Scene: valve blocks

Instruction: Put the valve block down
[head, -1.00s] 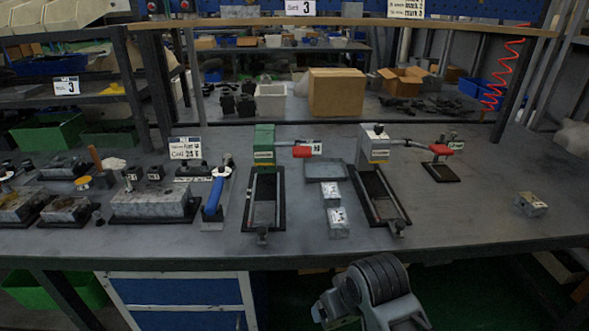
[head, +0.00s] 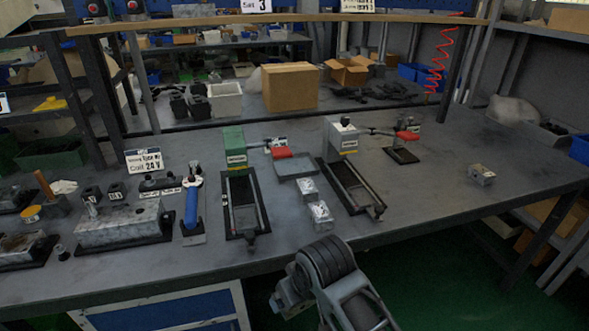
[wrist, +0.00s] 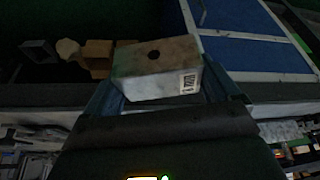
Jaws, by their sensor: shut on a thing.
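The valve block (wrist: 158,78) is a grey metal box with a round hole in its top and a white printed label on one side. It shows in the wrist view between the two fingers of my gripper (wrist: 163,84), which is shut on it. Dark floor, a blue cabinet and the bench edge show behind it. In the head view my arm is in front of the bench's front edge; the held block cannot be made out there. Two similar blocks (head: 307,190) (head: 320,215) stand on the bench between two fixtures, and another block (head: 482,175) sits alone at the right.
The bench (head: 430,203) has clear room around the lone block. A blue-handled tool (head: 191,208) and a large block on a black base (head: 118,222) are at the left.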

